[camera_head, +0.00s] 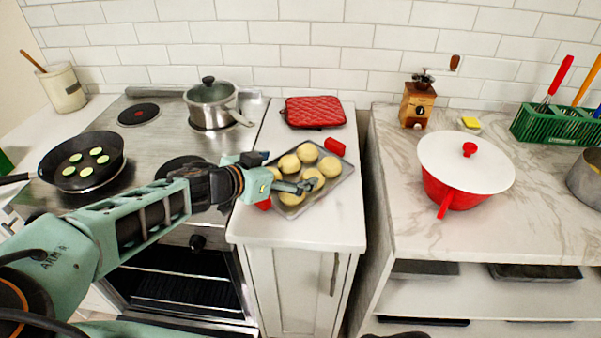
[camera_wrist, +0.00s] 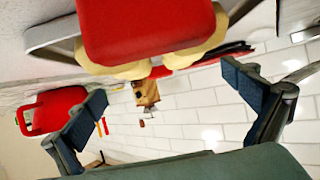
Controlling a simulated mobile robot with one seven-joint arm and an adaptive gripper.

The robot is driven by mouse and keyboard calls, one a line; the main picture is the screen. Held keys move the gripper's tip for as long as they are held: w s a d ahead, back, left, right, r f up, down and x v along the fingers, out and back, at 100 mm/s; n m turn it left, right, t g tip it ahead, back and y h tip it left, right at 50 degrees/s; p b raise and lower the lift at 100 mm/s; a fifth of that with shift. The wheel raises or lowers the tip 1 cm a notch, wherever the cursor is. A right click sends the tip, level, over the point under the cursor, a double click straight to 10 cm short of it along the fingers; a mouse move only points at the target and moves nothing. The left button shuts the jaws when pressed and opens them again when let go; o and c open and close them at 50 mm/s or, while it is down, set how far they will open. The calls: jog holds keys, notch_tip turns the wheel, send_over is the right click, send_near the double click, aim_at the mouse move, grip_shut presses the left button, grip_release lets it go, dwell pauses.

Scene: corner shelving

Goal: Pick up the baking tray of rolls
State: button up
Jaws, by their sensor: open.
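The grey baking tray (camera_head: 341,178) lies on the narrow white counter right of the stove, with several pale rolls (camera_head: 308,153) in it. It has a red grip at each end: the far one (camera_head: 335,147) is clear, and the near one (camera_head: 263,203) is partly hidden by my arm. My gripper (camera_head: 300,184) is over the tray's near left part. In the wrist view, my gripper (camera_wrist: 166,90) is open and empty, fingers spread wide. A red grip (camera_wrist: 150,28) looms large at the top there, with rolls (camera_wrist: 196,52) behind it. I cannot tell whether a finger touches the tray.
A folded red quilted cloth (camera_head: 315,112) lies behind the tray. A steel saucepan (camera_head: 212,104) and a frying pan (camera_head: 82,162) stand on the stove. A gap separates this counter from the marble one, which holds a red pot (camera_head: 455,190) and a coffee grinder (camera_head: 417,103).

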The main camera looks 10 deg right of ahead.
aim_at(301, 176)
jog(key=x, duration=0.5)
jog(key=shift+f, duration=0.25)
jog(key=shift+s, duration=0.1)
jog(key=c, duration=1.3)
